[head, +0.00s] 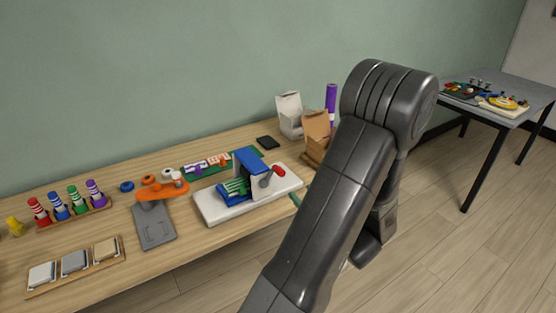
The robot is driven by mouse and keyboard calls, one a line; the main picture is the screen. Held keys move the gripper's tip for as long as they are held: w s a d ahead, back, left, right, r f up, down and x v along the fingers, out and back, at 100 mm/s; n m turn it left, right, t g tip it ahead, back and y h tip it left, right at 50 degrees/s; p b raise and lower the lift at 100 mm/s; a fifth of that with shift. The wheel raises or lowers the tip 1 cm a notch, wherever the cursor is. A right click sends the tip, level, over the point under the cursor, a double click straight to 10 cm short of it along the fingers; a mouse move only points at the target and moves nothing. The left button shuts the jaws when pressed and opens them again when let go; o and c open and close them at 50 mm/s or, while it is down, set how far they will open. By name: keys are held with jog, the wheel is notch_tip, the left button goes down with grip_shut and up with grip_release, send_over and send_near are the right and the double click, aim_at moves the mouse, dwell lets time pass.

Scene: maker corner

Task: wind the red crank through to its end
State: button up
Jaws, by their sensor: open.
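The red crank (279,170) sticks out from the right side of a machine with a blue upright housing (247,162). A grey piece joins the red part to the machine. The machine stands on a white base board (220,209) on the wooden bench, with a green and blue ribbed part at its left. My arm fills the middle right of the head view and bends down to the right of the crank. Its lower end is mostly behind my own arm link, and I cannot see my gripper's fingers. Nothing visible touches the crank.
Left of the machine are an orange part on a grey stand (155,228), a rack of coloured spools (70,207) and a sample tray (75,268). Cardboard boxes (316,128) and a purple tube (331,97) stand behind right. A grey table (520,88) is far right.

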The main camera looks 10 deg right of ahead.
aim_at(283, 174)
jog(key=p+x, duration=0.2)
jog(key=x, duration=1.1)
jog(key=shift+w+a, duration=0.2)
jog(key=shift+w, duration=0.15)
jog(key=shift+c, duration=0.3)
grip_shut()
